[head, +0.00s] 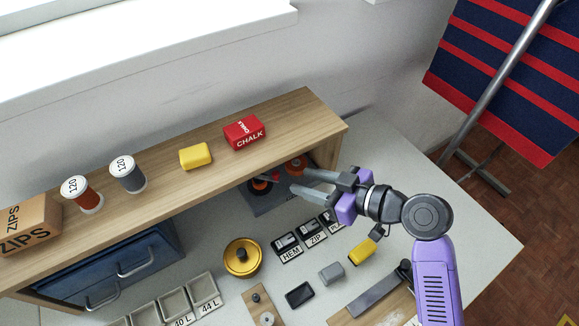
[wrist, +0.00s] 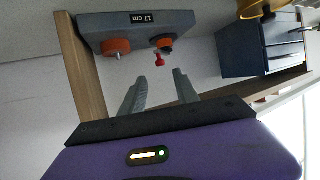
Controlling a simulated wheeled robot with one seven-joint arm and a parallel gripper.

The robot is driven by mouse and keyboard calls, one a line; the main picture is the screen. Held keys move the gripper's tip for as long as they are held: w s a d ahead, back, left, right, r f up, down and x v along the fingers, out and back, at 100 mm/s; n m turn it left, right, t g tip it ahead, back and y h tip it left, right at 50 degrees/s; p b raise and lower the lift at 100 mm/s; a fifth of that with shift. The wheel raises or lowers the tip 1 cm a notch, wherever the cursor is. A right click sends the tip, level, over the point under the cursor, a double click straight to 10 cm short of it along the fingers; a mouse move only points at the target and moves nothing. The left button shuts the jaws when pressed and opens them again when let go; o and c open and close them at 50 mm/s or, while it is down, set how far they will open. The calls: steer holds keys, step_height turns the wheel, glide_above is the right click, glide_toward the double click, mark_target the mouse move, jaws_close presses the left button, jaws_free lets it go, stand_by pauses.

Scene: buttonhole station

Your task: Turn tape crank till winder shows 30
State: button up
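The tape winder is a grey block (head: 268,203) under the right end of the shelf, with two orange reels. It shows upside down in the wrist view (wrist: 92,35), and its display (wrist: 144,18) reads 17 cm. A small red crank knob (wrist: 159,60) sticks out by the right-hand reel there; it also shows in the head view (head: 275,177). My gripper (head: 298,181) is open and empty at the winder's right side. In the wrist view my two grey fingertips (wrist: 159,76) point at the knob, which appears just beyond the gap between them. No contact is visible.
The wooden shelf (head: 312,113) overhangs the winder and carries a red chalk box (head: 244,132) and a yellow block (head: 195,156). A blue drawer unit (head: 105,272) stands left. Labelled holders (head: 287,246) and a gold round tin (head: 242,258) stand in front.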

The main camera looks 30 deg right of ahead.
mark_target(276, 174)
steer(key=p+x, duration=0.1)
steer(key=x, duration=0.6)
steer(key=shift+w+a, duration=0.1)
steer(key=shift+a, duration=0.05)
jaws_close()
